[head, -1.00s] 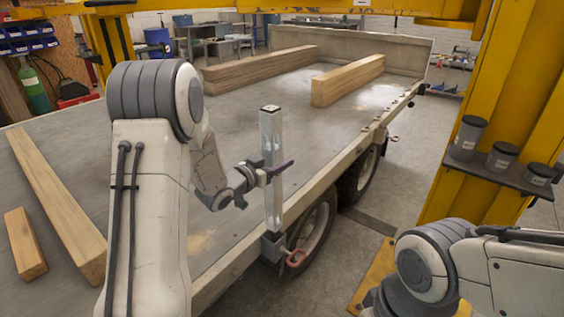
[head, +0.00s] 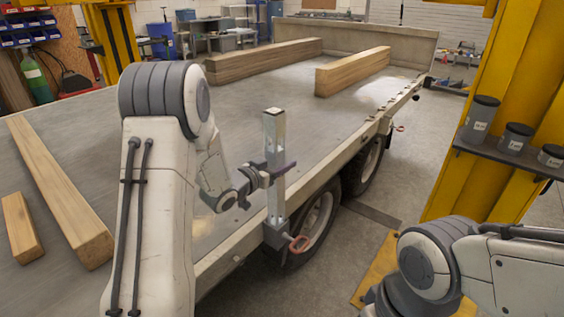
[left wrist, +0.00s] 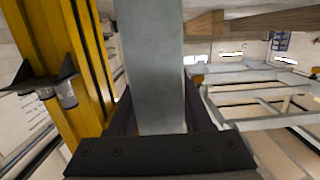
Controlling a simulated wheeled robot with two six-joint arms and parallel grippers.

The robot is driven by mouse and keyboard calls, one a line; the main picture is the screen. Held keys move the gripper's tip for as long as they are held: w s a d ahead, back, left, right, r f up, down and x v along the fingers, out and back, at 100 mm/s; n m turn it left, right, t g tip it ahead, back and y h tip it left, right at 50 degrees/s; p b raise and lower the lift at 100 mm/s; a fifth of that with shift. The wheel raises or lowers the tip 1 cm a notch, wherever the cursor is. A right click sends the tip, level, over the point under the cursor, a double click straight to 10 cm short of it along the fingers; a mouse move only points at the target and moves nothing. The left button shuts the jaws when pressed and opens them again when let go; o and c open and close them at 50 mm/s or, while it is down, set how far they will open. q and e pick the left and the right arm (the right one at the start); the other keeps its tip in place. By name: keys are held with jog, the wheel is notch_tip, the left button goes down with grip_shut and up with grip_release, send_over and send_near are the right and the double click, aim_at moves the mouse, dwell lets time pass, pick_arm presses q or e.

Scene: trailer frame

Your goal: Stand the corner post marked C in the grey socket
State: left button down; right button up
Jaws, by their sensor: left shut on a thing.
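The corner post (head: 274,140) is a pale grey metal square tube, standing about upright at the trailer's near side edge in the head view. No letter C is legible on it. My left gripper (head: 270,174) is shut on it around mid-height. In the left wrist view the post (left wrist: 152,60) runs between the dark fingers. The grey socket (head: 275,237) is fixed to the bed's side, with a red ring beside it. The post's lower end meets the socket's mouth and looks to be inside it; how deep is hidden. My right gripper is out of view.
The trailer bed (head: 255,105) carries wooden beams (head: 265,60) at the back and left. A yellow column (head: 497,120) with a shelf of dark jars (head: 481,115) stands at right. A trailer wheel (head: 318,222) is below the edge near the socket.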

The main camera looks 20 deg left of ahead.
pick_arm(q)
jog(key=shift+f+b, duration=2.15)
jog(key=shift+f, duration=0.65)
jog(key=shift+c, duration=1.2)
grip_release()
jog(key=shift+f, duration=0.1)
jog(key=shift+s, duration=0.1)
